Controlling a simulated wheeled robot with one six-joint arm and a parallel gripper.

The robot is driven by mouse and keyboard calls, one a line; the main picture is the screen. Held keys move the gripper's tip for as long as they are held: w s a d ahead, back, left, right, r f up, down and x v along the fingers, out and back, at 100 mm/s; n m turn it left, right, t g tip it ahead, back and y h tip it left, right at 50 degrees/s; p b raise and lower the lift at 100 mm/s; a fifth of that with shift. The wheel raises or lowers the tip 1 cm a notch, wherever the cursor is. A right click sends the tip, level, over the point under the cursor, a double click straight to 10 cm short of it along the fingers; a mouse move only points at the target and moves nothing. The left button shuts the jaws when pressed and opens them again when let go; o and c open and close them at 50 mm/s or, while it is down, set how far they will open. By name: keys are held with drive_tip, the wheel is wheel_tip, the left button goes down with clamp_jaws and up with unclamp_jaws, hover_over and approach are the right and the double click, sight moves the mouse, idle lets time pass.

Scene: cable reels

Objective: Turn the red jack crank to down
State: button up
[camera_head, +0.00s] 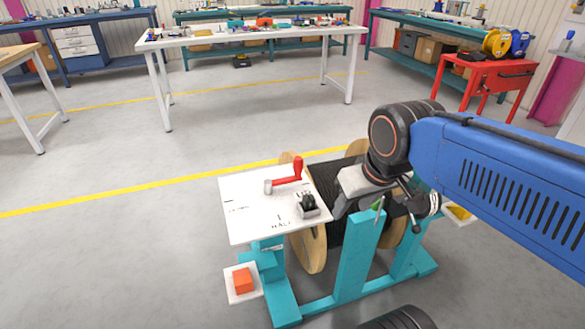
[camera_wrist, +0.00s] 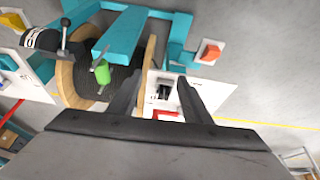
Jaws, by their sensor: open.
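The red jack crank (camera_head: 287,180) sits on a white panel (camera_head: 243,220) on top of the teal reel stand (camera_head: 355,265). Its arm runs from a grey hub at left to an upright handle at right, pointing right and slightly back. Marks on the panel include "HALF" at the front; the others are too small to read surely. My gripper (camera_head: 337,209) is right of the panel, over the reel side, apart from the crank. In the wrist view my gripper (camera_wrist: 158,80) is open and empty; part of the red crank (camera_wrist: 167,114) shows between its fingers, partly hidden.
A black switch (camera_head: 308,204) stands on the panel near my gripper. A wooden reel (camera_head: 310,250) with black cable is under my arm. A green handle (camera_head: 378,203) and an orange button (camera_head: 243,281) are on the stand. Open floor lies left.

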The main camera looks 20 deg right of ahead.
drive_tip(key=w+r+n+g, duration=0.1)
drive_tip(key=w+r, duration=0.3)
drive_tip(key=w, duration=0.2)
drive_tip(key=w+r+g, duration=0.1)
drive_tip(key=w+r, duration=0.3)
drive_tip(key=w, duration=0.3)
drive_tip(key=r+n+g, duration=0.2)
hover_over(297, 157)
wheel_tip(297, 157, down, 18)
drive_tip(key=shift+s+r, duration=0.1)
drive_tip(key=shift+r, duration=0.1)
clamp_jaws()
